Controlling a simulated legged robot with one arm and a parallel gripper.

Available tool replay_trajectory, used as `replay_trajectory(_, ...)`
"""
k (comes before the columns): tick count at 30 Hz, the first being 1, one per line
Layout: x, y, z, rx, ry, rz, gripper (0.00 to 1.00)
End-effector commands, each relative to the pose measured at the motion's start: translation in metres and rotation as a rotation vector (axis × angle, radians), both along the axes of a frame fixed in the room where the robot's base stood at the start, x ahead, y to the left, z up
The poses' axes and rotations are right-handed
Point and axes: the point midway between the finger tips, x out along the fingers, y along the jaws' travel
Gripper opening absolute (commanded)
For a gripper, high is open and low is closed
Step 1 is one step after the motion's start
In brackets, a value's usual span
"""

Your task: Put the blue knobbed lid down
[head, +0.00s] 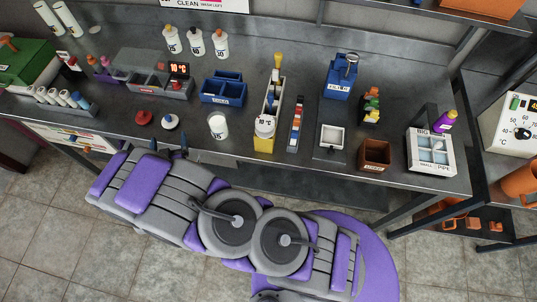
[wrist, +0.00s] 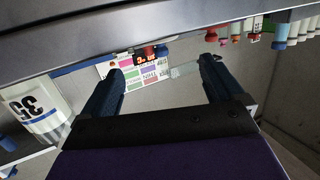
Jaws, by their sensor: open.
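The blue knobbed lid (head: 170,123) looks like a pale disc with a small dark blue knob. It lies on the bench near the front edge, just right of a red knobbed lid (head: 144,118). My gripper shows in the wrist view (wrist: 163,68) with its two dark fingers wide apart and nothing held between them. In the head view my arm lies along the bench front, and the dark fingertips (head: 170,153) show at the edge, just in front of the blue knobbed lid.
A white jar (head: 218,125) stands right of the lids; a similar labelled jar (wrist: 38,115) shows in the wrist view. Behind the lids is a grey unit with red digits (head: 179,69). A blue bin (head: 223,90) and tube rack (head: 63,100) flank the area.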

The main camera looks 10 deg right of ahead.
Motion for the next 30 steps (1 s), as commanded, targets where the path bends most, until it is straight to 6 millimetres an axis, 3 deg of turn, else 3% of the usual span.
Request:
replay_trajectory(8, 0.020, -0.003, 0.013, 0.082, 0.159, -0.001, 0.94)
replay_trajectory(12, 0.031, -0.007, 0.034, 0.161, 0.332, 0.023, 0.94)
replay_trajectory(17, 0.032, -0.020, 0.063, 0.221, 0.515, 0.074, 0.94)
replay_trajectory(23, 0.014, -0.050, 0.106, 0.249, 0.715, 0.145, 0.94)
replay_trajectory(30, -0.032, -0.112, 0.157, 0.220, 0.925, 0.210, 0.94)
